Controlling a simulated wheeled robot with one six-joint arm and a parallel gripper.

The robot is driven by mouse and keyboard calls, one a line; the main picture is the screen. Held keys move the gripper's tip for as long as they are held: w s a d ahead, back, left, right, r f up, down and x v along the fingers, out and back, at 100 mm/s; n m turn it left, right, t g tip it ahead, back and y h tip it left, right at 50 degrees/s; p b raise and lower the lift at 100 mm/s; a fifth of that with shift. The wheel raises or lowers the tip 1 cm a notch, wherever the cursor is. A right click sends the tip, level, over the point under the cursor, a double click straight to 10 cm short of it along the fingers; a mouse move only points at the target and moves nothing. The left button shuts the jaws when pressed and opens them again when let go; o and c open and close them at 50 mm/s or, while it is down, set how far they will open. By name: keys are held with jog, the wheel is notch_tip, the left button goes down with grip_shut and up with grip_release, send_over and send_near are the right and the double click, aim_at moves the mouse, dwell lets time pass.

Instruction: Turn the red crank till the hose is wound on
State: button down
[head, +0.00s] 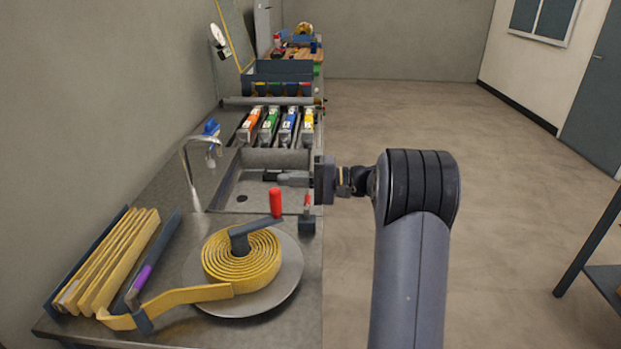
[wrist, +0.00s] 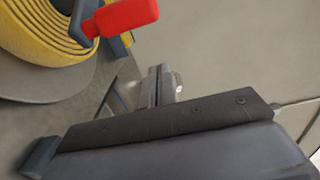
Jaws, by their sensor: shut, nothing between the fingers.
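The red crank handle (head: 276,202) stands upright at the end of a dark crank arm (head: 240,243) over the hose reel. The yellow hose (head: 232,268) is coiled on the round metal plate (head: 282,296), with a loose end running left across the bench. My gripper (head: 284,180) is shut and empty, beyond the crank and over the sink. In the wrist view the red handle (wrist: 128,16) is at the top, apart from my gripper fingers (wrist: 158,85). The coiled hose also shows there (wrist: 40,38).
Folded yellow hose (head: 112,258) lies in a rack at the left. A small clamp with a red handle (head: 307,212) stands at the bench's right edge, close to the crank. A tap (head: 190,165) arches beside the sink (head: 240,198).

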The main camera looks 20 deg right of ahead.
jog(key=shift+s+a+p, duration=0.2)
jog(key=shift+s+a, duration=0.4)
jog(key=shift+s, duration=0.2)
jog(key=shift+s+a+p, duration=0.15)
jog(key=shift+s+a, duration=0.4)
jog(key=shift+s, duration=0.25)
jog(key=shift+s+f+b, duration=0.1)
jog(key=shift+s+b, duration=0.05)
jog(key=shift+b, duration=0.15)
jog(key=shift+s+d+m+t+b, duration=0.1)
jog(key=shift+s+m+t+b, duration=0.2)
jog(key=shift+m+t, duration=0.15)
jog(key=shift+s+t+h, duration=0.15)
jog(key=shift+t+h, duration=0.1)
jog(key=shift+h, duration=0.05)
